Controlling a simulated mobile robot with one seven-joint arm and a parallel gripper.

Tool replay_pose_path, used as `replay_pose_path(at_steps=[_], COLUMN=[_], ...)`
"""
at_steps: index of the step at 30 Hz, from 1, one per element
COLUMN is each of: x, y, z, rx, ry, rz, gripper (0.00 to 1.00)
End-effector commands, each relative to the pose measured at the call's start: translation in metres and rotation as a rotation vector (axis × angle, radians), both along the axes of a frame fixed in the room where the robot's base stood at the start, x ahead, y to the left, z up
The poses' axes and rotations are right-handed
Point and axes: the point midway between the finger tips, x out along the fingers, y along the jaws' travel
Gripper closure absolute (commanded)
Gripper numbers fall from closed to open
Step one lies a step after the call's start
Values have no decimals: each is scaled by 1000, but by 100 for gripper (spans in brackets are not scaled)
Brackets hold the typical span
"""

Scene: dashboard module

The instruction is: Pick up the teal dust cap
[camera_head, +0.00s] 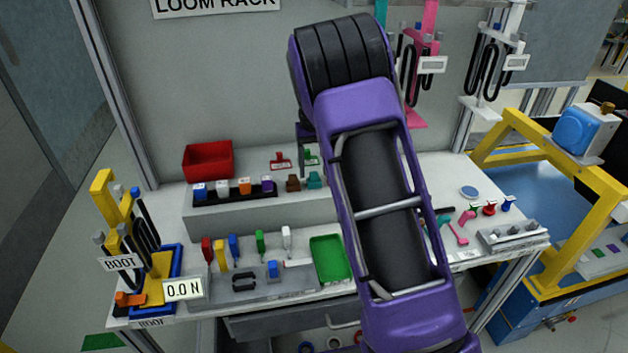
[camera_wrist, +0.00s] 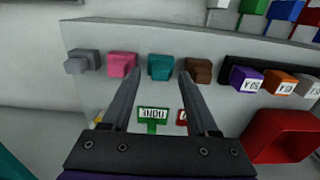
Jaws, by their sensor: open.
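The teal dust cap (camera_wrist: 160,67) is a small blocky piece in a row on the light grey raised shelf. It stands between a pink cap (camera_wrist: 122,65) and a brown cap (camera_wrist: 198,70). In the head view the teal cap (camera_head: 314,180) is beside my arm, right of the brown one (camera_head: 293,184). My gripper (camera_wrist: 159,76) is open and empty. In the wrist view its two fingers point at the teal cap, which appears between their tips. I cannot tell how much gap is left.
A grey cap (camera_wrist: 82,62) ends the row. Green (camera_wrist: 153,116) and red (camera_wrist: 182,118) tags stand near the fingers. A dark rack with labelled connectors (camera_head: 235,192) and a red bin (camera_head: 208,160) are close by. A green tray (camera_head: 329,258) lies lower.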

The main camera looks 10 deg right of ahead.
Motion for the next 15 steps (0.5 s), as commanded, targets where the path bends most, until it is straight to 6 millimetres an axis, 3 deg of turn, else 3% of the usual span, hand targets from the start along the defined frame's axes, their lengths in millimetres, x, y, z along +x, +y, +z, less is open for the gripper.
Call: replay_pose_path(at_steps=[6, 14, 15], x=[-3, -2, -2], y=[0, 0, 0], z=[-28, -30, -30], rx=[0, 1, 1], ry=[0, -2, -2], rz=[1, 1, 1], gripper=[40, 40, 45])
